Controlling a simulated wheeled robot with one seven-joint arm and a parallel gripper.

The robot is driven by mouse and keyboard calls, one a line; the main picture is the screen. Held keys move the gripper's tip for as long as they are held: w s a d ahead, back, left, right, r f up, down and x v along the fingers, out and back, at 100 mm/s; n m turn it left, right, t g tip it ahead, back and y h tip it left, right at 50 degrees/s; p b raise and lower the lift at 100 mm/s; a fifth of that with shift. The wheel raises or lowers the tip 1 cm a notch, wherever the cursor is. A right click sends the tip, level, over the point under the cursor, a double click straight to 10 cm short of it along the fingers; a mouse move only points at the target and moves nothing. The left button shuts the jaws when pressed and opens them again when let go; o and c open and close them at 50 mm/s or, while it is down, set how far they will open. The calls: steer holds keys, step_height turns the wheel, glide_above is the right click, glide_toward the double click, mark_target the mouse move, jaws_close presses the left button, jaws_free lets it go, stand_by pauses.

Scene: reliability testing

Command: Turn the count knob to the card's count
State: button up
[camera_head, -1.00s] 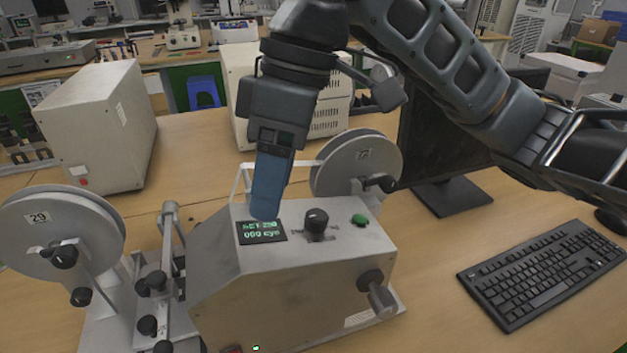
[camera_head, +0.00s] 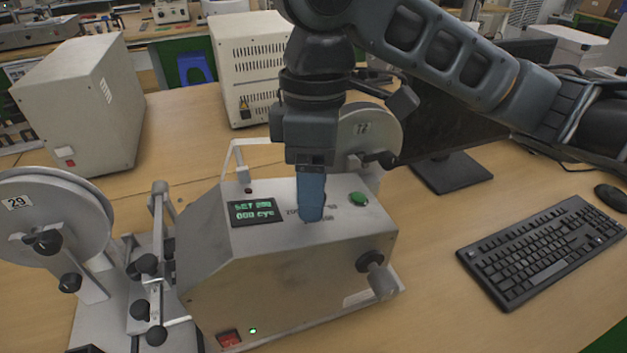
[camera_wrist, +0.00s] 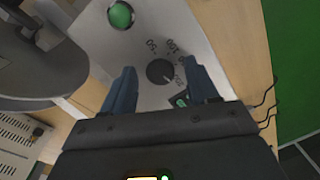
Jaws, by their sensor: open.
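The count knob (camera_wrist: 159,71) is a round black dial on top of the grey tester (camera_head: 300,265). In the wrist view it sits between the two blue fingers of my gripper (camera_wrist: 158,82), with a gap on each side. Printed numbers ring it, only partly legible. In the head view my gripper (camera_head: 311,215) points down over the knob and hides it. The green display (camera_head: 255,210) shows a SET line, seemingly 200, and a line reading 000 cyc. I cannot make out a count card.
A green button (camera_head: 358,199) is right of my gripper on the tester's top. A side crank (camera_head: 372,262), a left reel (camera_head: 50,215) and a back reel (camera_head: 366,130) stand around it. A keyboard (camera_head: 540,245) lies right. Bare table shows between.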

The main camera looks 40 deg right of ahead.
steer(key=c, duration=1)
steer(key=shift+c, duration=0.2)
steer(key=shift+n, duration=0.3)
steer(key=n, duration=0.4)
steer(key=shift+s+n+t, duration=0.1)
steer(key=shift+n+t, duration=0.2)
steer(key=shift+t, duration=0.1)
steer(key=n+t+b, duration=0.1)
steer(key=n, duration=0.3)
steer(key=shift+a+f+b, duration=0.1)
steer(key=shift+b, duration=0.25)
steer(key=n+t+b, duration=0.1)
steer(key=n+b, duration=0.1)
steer(key=n, duration=0.3)
steer(key=shift+s+n+b, duration=0.15)
steer(key=shift+n+b, duration=0.15)
steer(key=shift+n, duration=0.1)
steer(key=shift+n+b, duration=1.15)
steer(key=shift+n, duration=1.05)
